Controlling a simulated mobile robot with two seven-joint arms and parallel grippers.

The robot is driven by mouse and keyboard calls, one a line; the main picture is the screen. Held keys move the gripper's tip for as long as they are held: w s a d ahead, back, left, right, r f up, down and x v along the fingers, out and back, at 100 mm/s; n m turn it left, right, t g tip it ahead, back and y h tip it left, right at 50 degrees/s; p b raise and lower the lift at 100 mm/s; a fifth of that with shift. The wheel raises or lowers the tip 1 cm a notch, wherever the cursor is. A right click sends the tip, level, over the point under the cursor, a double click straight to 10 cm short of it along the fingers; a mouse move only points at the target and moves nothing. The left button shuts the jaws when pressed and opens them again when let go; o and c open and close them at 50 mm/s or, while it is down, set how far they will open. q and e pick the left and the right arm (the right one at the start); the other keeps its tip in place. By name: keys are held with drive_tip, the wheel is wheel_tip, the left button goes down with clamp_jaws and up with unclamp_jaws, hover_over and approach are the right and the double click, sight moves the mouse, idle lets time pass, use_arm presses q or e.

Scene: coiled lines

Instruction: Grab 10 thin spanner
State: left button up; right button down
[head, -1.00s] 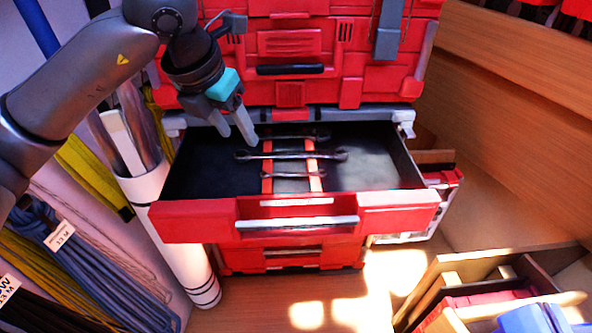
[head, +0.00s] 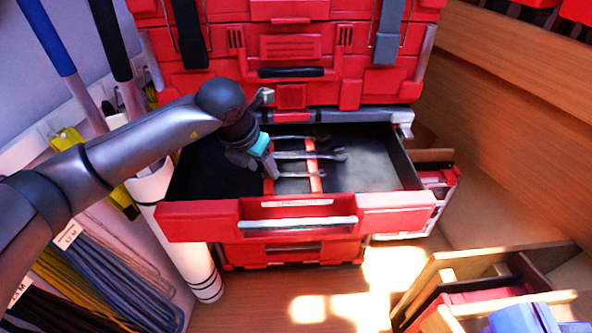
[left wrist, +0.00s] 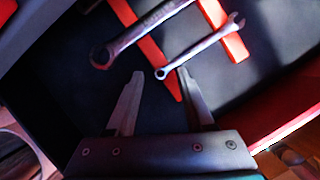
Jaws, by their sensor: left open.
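Three silver spanners lie across two orange-red strips in the open drawer (head: 370,172). In the head view they are the far spanner (head: 290,137), the middle, longer spanner (head: 325,155) and the near, smaller spanner (head: 300,175). My left gripper (head: 272,172) is open and low over the drawer, at the left end of the near spanner. In the left wrist view, the left gripper's fingers (left wrist: 160,76) are apart, and the small spanner's ring end (left wrist: 162,73) shows between their tips. A larger spanner (left wrist: 140,33) lies beyond. No size marking is readable. My right gripper is not in view.
The drawer's red front wall (head: 185,220) is on the near side. The red toolbox stack (head: 290,45) rises behind. A white tube (head: 195,260) stands left of the drawer. The drawer's right half is bare.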

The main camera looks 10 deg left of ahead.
use_arm(q)
drive_tip(key=shift+w+f, duration=0.15)
drive_tip(key=shift+f, duration=0.2)
idle(0.3)
drive_tip(key=shift+f, duration=0.1)
clamp_jaws()
idle(0.4)
